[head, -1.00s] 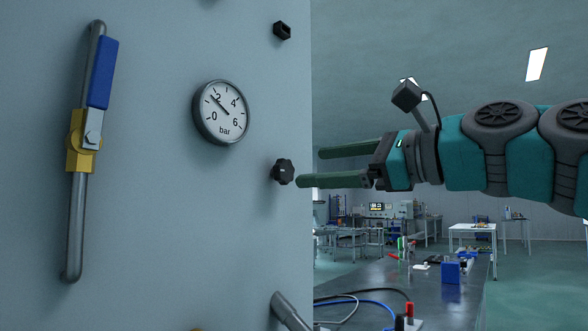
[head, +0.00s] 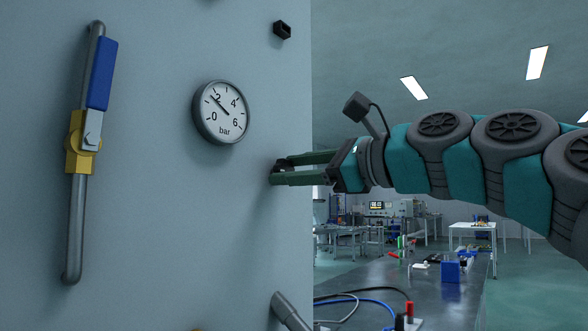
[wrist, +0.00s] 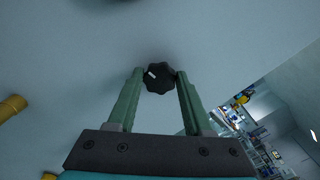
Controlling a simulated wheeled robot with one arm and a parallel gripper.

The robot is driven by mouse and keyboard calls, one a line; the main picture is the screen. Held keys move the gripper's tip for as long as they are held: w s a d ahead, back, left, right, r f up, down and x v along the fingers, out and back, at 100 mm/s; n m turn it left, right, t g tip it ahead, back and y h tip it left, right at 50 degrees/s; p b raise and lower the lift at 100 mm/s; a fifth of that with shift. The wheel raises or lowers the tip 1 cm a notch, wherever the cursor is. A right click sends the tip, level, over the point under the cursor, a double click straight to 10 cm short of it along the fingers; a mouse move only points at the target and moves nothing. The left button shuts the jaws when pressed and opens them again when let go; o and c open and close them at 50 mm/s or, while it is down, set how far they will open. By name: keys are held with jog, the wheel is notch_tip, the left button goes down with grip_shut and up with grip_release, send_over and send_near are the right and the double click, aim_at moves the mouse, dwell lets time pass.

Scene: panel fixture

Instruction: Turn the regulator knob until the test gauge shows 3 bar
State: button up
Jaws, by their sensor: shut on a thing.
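The regulator knob (wrist: 159,79) is black and lobed, with a white mark at its upper left in the wrist view. My gripper (head: 276,171) reaches the panel from the right, its two green fingers shut on the knob from opposite sides. In the head view the fingers hide most of the knob. The round test gauge (head: 221,112), marked in bar from 0 to 6, is on the panel up and left of the knob. Its needle points to the upper left, a little short of 2.
A valve with a blue lever (head: 102,74) and yellow body sits on a grey pipe at the panel's left. A small black fitting (head: 282,30) is above the knob. A grey bar (head: 290,311) juts out below. A bench (head: 400,285) with cables stands right of the panel.

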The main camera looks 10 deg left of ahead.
grip_shut()
dwell(0.3)
jog(key=n+b, duration=0.2)
jog(key=n, duration=0.6)
jog(key=n+b, duration=0.3)
jog(key=n, duration=0.5)
jog(key=n+b, duration=0.2)
jog(key=n, duration=0.6)
jog(key=shift+f, duration=0.35)
jog(key=shift+w+n, duration=0.15)
jog(key=shift+n, duration=0.75)
jog(key=shift+n, duration=0.8)
